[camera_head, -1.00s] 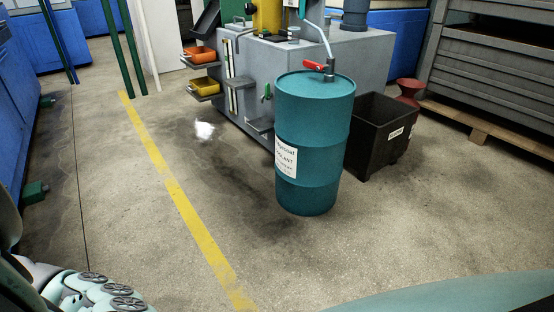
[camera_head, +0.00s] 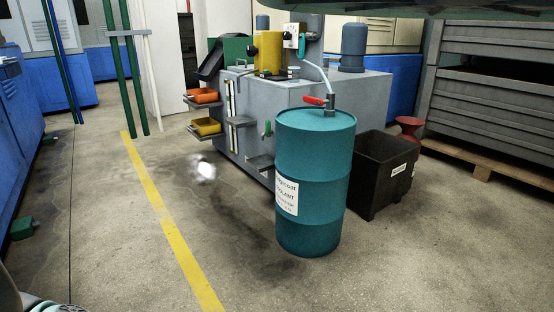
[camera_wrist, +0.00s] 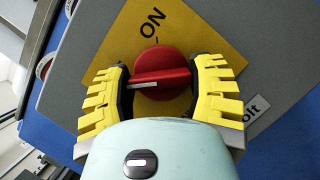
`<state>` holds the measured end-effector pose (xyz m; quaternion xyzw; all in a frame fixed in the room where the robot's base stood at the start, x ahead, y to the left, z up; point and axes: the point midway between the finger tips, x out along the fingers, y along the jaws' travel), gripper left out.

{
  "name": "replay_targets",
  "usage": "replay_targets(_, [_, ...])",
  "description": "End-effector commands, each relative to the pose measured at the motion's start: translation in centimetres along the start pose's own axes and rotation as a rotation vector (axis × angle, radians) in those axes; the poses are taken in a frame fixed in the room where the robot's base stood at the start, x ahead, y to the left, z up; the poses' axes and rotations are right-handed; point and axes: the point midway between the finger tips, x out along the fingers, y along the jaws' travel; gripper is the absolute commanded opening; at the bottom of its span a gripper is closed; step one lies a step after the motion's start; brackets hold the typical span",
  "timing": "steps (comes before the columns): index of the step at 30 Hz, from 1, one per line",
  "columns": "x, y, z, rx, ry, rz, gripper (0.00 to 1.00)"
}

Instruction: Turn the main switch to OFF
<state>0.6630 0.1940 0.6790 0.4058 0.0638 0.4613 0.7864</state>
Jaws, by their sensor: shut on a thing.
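In the wrist view the main switch (camera_wrist: 165,62) is a round red knob with a raised bar across it. It sits on a yellow plate (camera_wrist: 205,38) with ON printed above the knob. The bar lies nearly level across the picture, and a white stripe marks its left end, away from the ON mark. My gripper (camera_wrist: 160,76) has its ribbed yellow fingers on the left and right of the knob and is shut on it. No OFF label shows; the plate's lower part is hidden behind my gripper. The head view shows neither the switch nor my gripper.
A grey panel (camera_wrist: 270,50) surrounds the plate, with a partly covered label (camera_wrist: 258,110) at right. In the head view a teal drum (camera_head: 312,185) and a black bin (camera_head: 375,185) stand before a grey machine (camera_head: 345,92).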

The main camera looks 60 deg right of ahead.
Motion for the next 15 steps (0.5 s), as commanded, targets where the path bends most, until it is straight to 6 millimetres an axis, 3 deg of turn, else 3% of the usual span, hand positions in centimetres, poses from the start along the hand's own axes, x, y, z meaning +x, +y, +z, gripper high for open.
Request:
replay_targets(2, [0.11,0.27,0.18,-0.004,-0.003,0.006,0.23])
replay_targets(3, [0.11,0.26,0.18,-0.004,-0.004,0.006,0.65])
replay_targets(11, [0.07,0.14,0.08,-0.002,-0.002,0.003,0.92])
replay_targets(15, [0.06,0.11,0.04,-0.001,-0.001,0.002,0.92])
